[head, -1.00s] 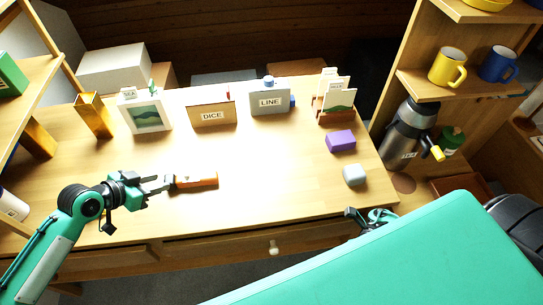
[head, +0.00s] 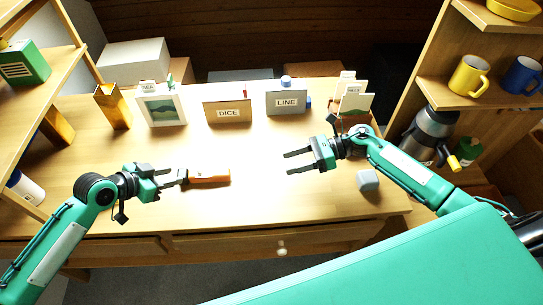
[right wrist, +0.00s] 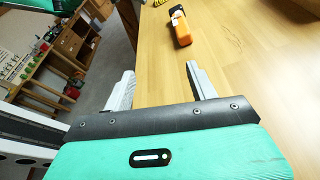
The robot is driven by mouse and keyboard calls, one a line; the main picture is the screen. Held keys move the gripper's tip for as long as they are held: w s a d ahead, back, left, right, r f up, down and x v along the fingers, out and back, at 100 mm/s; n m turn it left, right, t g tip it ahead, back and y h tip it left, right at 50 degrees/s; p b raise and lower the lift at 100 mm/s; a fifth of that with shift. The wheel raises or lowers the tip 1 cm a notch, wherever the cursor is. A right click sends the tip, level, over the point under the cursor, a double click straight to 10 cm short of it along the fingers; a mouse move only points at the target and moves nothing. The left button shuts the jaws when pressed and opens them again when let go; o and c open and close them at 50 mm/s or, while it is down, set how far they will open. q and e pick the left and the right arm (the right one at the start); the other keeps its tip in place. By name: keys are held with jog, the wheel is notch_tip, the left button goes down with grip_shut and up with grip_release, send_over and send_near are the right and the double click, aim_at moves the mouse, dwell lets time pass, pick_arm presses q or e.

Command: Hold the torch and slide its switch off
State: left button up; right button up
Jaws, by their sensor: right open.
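The torch (head: 208,177) lies on the desk, an orange body with a darker left end. It also shows at the top of the right wrist view (right wrist: 183,32). My left gripper (head: 178,178) is at the torch's left end; its fingers reach that end, but I cannot tell whether they close on it. The switch is too small to make out. My right gripper (head: 289,163) is open and empty, to the right of the torch with its fingers pointing left towards it. Its two separate fingers show in the right wrist view (right wrist: 160,70).
A DICE box (head: 228,112), a LINE box (head: 287,102) and a picture frame (head: 163,110) stand along the back of the desk (head: 240,208). A grey block (head: 368,181) lies near the right edge. The desk between torch and right gripper is clear.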

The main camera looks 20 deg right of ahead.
aim_at(225, 172)
jog(key=w+a+n, duration=0.1)
jog(key=a, duration=0.1)
jog(key=w+a+f+n+h, duration=0.1)
jog(key=w, duration=0.1)
jog(key=w+a+f, duration=0.1)
jog(key=a, duration=0.1)
jog(key=shift+w+a+n+t+h, duration=0.3)
jog(key=shift+w+a+n+h, duration=0.05)
jog(key=shift+w+n+h, duration=0.05)
jog(key=x, duration=1.3)
jog(key=shift+a+f, duration=0.1)
jog(key=shift+a, duration=0.15)
jog(key=c, duration=1.1)
jog(key=shift+c, duration=0.2)
